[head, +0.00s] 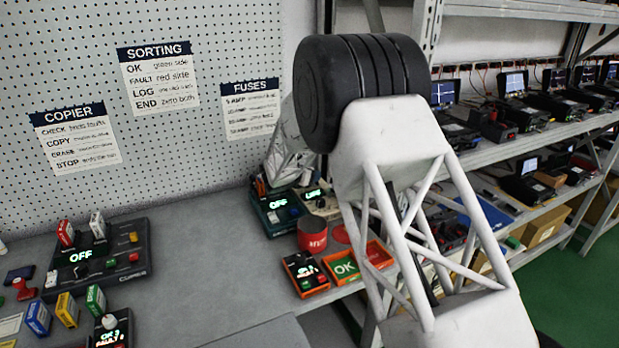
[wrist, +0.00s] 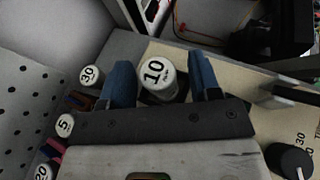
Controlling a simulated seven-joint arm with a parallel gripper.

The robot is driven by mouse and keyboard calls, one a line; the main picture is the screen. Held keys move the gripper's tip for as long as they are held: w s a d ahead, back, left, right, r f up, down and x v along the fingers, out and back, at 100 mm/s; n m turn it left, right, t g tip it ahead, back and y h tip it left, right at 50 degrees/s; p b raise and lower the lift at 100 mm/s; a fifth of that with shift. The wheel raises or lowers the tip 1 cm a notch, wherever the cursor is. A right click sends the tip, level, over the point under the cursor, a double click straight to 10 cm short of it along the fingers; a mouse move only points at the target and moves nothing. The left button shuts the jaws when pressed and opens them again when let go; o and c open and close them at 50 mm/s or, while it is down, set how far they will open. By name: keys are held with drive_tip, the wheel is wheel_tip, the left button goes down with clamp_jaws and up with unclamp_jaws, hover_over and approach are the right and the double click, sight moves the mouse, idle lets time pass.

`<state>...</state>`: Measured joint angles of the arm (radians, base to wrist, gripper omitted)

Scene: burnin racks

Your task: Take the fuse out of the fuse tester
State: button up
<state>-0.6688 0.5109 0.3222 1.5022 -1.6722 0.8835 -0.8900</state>
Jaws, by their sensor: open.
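A white-capped fuse marked 10 (wrist: 157,73) stands at a dark socket on a beige panelled device (wrist: 262,98), which looks like the fuse tester. My gripper (wrist: 163,78) is open, with one blue finger on each side of this fuse. I cannot tell whether either finger touches it. The fuse's lower part is largely hidden by the gripper. In the head view the beige tester (head: 312,196) shows a lit display, partly behind my arm; the fuse and fingertips cannot be made out there.
Fuses marked 30 (wrist: 91,76), 5 (wrist: 65,124) and 20 (wrist: 44,172) stand left of the gripper. A black knob (wrist: 291,161) is at lower right. In the head view a teal device (head: 272,212) reads OFF beside the tester, with a red round container (head: 312,236) in front.

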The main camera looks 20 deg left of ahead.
idle(0.3)
drive_tip(key=c, duration=0.9)
drive_tip(key=shift+c, duration=0.2)
drive_tip(key=shift+r, duration=0.15)
drive_tip(key=shift+r, duration=0.55)
drive_tip(key=shift+s+d+r, duration=0.1)
drive_tip(key=shift+s+r, duration=0.1)
drive_tip(key=shift+r, duration=0.35)
drive_tip(key=shift+s+d+r, duration=0.1)
drive_tip(key=shift+s+r, duration=0.05)
drive_tip(key=shift+r, duration=0.4)
drive_tip(key=s+d, duration=0.2)
drive_tip(key=s, duration=0.2)
drive_tip(key=s+d+r, duration=0.1)
drive_tip(key=s+d, duration=0.2)
drive_tip(key=s, duration=0.1)
drive_tip(key=s+d, duration=0.2)
drive_tip(key=s, duration=0.3)
drive_tip(key=shift+s+d+r, duration=0.1)
drive_tip(key=shift+d+r, duration=0.1)
drive_tip(key=shift+d, duration=0.15)
drive_tip(key=shift+r, duration=0.1)
